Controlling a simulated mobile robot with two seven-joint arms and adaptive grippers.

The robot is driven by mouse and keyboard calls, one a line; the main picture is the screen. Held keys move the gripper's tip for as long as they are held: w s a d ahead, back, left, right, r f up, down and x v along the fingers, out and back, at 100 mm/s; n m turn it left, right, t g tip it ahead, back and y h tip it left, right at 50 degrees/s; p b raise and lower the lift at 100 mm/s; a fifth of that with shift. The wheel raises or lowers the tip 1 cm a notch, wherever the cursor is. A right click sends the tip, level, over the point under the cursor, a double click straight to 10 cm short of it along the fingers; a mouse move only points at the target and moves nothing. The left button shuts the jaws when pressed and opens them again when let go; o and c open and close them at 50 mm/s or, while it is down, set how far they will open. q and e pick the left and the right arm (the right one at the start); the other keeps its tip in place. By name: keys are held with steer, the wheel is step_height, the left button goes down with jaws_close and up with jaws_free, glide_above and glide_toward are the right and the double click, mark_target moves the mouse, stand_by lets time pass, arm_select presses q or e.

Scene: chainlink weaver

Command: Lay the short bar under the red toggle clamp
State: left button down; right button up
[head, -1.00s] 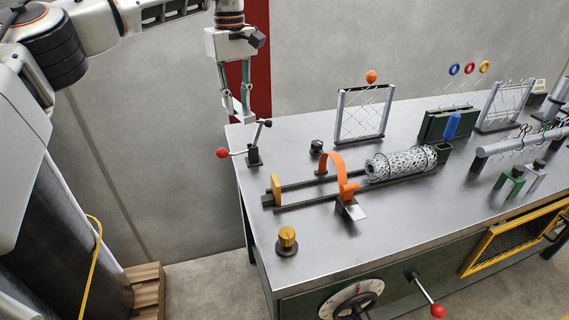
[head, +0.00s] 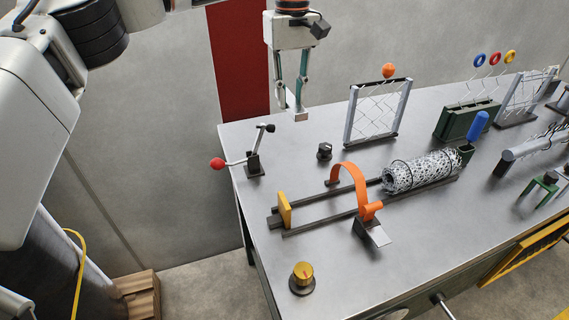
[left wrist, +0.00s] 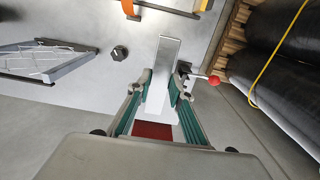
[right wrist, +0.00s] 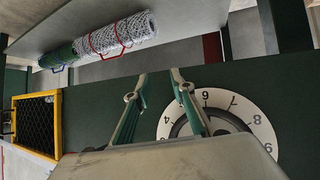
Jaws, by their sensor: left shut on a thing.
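The short bar (left wrist: 167,55) is a flat pale grey strip held between the fingers of my left gripper (left wrist: 160,88) in the left wrist view. In the head view my left gripper (head: 291,104) points down above the bench's back left, and the bar's end (head: 301,117) shows at its tips. The toggle clamp (head: 254,164) stands near the bench's left edge, its red ball handle (head: 217,163) out to the left. The gripper is to the right of and behind the clamp, with the bar apart from it. My right gripper (right wrist: 160,84) is open and empty before a numbered dial (right wrist: 210,105).
A black knob (head: 324,151) and a framed mesh panel (head: 376,112) stand right of the gripper. A rail fixture with an orange arch (head: 357,180) and mesh roll (head: 420,170) fills the middle.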

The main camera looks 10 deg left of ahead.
arm_select(q)
steer(key=shift+r, duration=0.1)
steer(key=shift+w+f, duration=0.1)
steer(key=shift+f, duration=0.2)
step_height(320, 180, down, 7)
steer(key=b, duration=0.1)
glide_above(290, 172)
step_height(290, 172, down, 8)
steer(key=shift+f+b, duration=0.15)
steer(key=shift+b, duration=0.2)
step_height(290, 172, down, 4)
steer(key=shift+f, duration=0.1)
